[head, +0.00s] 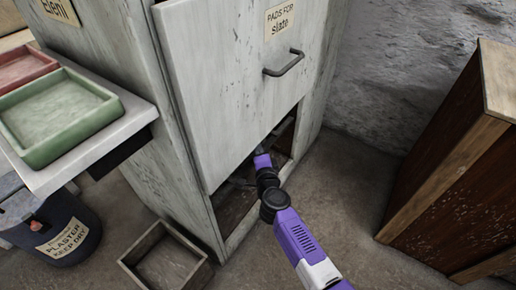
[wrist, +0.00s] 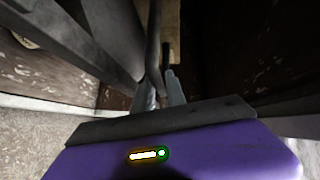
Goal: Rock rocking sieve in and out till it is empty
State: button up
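The lower bay of the pale, worn cabinet (head: 135,130) is open, and my arm reaches down into it. In the head view my gripper is mostly hidden in the dark opening (head: 235,205). I cannot tell whether the fingers hold this bar. A broad grey beam (wrist: 85,45) slants at the left. I cannot make out the sieve for certain, nor its contents.
A drawer front (head: 235,100) with a dark handle (head: 284,64) hangs over the opening. An open wooden box (head: 166,262) stands on the floor. Left are a plaster bin (head: 60,230) and a shelf with a green tray (head: 60,118). A brown cabinet (head: 460,170) stands right; floor between is clear.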

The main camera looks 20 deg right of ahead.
grip_shut()
dwell(1.1)
jog(key=s+d+p, duration=0.3)
jog(key=s+d, duration=0.5)
jog(key=s, duration=0.3)
jog(key=shift+p, duration=0.4)
jog(key=shift+f, duration=0.1)
jog(key=o, duration=0.5)
grip_release()
jog(key=p+v, duration=0.1)
jog(key=v, duration=0.6)
jog(key=shift+s, duration=0.4)
